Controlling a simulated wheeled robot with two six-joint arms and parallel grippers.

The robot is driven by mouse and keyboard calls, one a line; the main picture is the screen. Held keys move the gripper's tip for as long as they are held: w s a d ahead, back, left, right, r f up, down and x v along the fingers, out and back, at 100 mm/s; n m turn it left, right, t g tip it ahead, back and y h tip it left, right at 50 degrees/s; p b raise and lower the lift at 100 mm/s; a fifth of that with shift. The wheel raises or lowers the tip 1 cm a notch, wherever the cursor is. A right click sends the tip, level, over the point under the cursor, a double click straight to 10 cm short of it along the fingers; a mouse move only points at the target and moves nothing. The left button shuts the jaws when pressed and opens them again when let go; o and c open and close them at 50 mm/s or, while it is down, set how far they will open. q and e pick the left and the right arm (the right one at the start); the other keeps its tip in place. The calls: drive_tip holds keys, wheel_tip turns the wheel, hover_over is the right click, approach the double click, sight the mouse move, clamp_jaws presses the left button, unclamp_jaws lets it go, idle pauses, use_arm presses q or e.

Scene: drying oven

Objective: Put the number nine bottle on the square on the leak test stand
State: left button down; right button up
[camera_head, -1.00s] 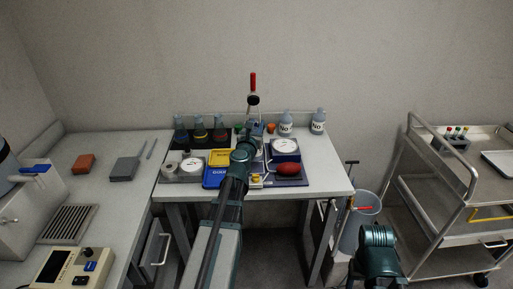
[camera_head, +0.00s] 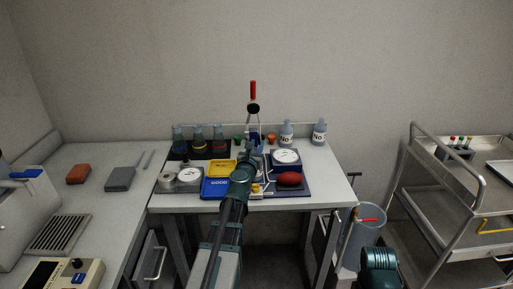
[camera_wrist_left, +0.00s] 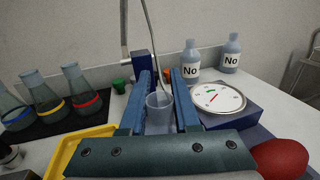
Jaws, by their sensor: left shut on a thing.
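My left gripper (camera_head: 256,143) reaches over the back of the bench; in the left wrist view its two blue fingers (camera_wrist_left: 160,95) are shut on a clear, cup-like vessel (camera_wrist_left: 159,110). I cannot tell whether this vessel is a bottle, and no number shows on it. Two grey-blue labelled bottles stand upright at the back right, one nearer (camera_head: 286,134) and one farther right (camera_head: 320,132). Their labels read "No", but the digits are not readable. A stand with a red-topped upright (camera_head: 253,91) rises behind the gripper. No square is visible on it; the arm hides its lower part.
Flasks with coloured bands (camera_head: 200,140) stand on a dark mat at left. A yellow tray (camera_head: 221,168) and a blue tray (camera_head: 214,188) lie in front. A round dial scale (camera_head: 286,157) and a red oval object (camera_head: 290,179) are at right. The bench's right end is clear.

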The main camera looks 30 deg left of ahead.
use_arm(q)
drive_tip(key=shift+f, duration=0.25)
drive_tip(key=c, duration=0.6)
unclamp_jaws()
drive_tip(key=shift+r, duration=0.1)
drive_tip(key=shift+c, duration=0.2)
drive_tip(key=shift+r, duration=0.2)
drive_tip(key=v, duration=0.7)
drive_tip(key=shift+s, duration=0.25)
drive_tip(key=shift+d, duration=0.1)
